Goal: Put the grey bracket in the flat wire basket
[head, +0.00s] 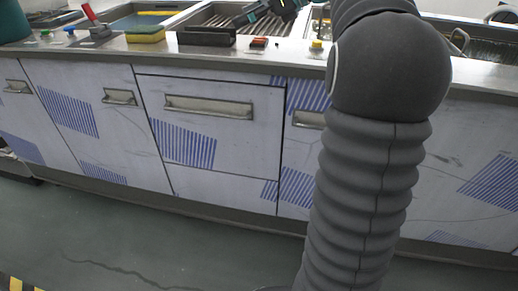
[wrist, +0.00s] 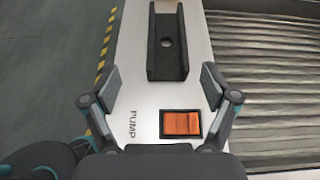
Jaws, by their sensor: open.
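The dark grey bracket (wrist: 167,58), a U-shaped channel with a round hole in its floor, lies on the light metal counter edge in the wrist view. In the head view the bracket (head: 205,37) lies along the counter's front edge. My gripper (wrist: 161,86) is open and empty, its fingers spread to either side of the strip between the bracket and the orange switch. The bracket is ahead of the fingertips. In the head view my gripper (head: 262,12) is partly cut off by the top edge. A basin at the far right shows wire mesh (head: 488,52) and handles; I cannot tell whether it is the flat wire basket.
An orange pump switch (wrist: 182,123) is set in the counter near my gripper. A ribbed tank (wrist: 265,85) lies right of the strip. A yellow sponge (head: 146,34) and a red-handled lever (head: 90,14) stand left of the bracket. My arm hides part of the counter.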

